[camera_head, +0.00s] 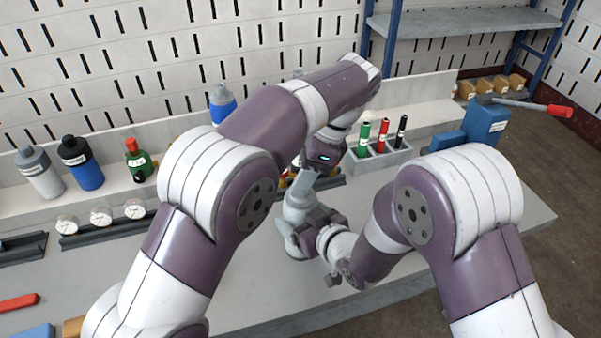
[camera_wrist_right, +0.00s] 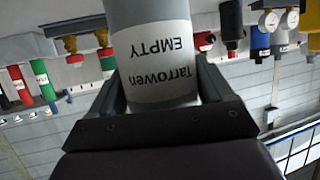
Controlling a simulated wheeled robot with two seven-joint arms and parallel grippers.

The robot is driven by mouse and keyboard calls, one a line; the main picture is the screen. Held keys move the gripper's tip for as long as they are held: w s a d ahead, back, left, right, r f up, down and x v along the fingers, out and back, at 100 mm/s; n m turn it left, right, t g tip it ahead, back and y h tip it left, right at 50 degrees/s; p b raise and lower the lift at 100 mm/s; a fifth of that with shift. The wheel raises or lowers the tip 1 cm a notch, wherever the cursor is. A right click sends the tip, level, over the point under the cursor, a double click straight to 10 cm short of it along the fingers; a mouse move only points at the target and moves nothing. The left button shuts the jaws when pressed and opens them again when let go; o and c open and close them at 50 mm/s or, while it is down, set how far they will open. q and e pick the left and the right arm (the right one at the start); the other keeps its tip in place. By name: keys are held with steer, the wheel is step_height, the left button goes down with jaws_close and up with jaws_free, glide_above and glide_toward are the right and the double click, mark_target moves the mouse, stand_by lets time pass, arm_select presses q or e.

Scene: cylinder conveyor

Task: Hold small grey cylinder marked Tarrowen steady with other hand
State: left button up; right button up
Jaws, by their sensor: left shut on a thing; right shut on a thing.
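In the right wrist view the cylinder (camera_wrist_right: 150,35) carries a white label reading "Tarrowen EMPTY", seen upside down. My right gripper (camera_head: 312,222) is shut around the cylinder's body from the right; its fingers flank the cylinder in the right wrist view (camera_wrist_right: 163,95). My left gripper (camera_head: 309,168) reaches down from above and is shut at the cylinder's top. What exactly lies between its fingers is hidden.
Grey, blue (camera_head: 82,163) and green cylinders line the back left, with several gauges (camera_head: 101,215) in front. A grey holder (camera_head: 377,163) with green, red and black pieces stands behind right. The table's front right is clear.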

arm_select(q)
steer(key=o, duration=1.2)
steer(key=shift+r, duration=1.25)
steer(key=m+t, duration=0.1)
steer(key=m, duration=0.3)
steer(key=shift+m+t, duration=0.3)
steer(key=shift+t, duration=0.1)
steer(key=shift+m+t+h, duration=0.3)
steer(key=shift+m, duration=0.4)
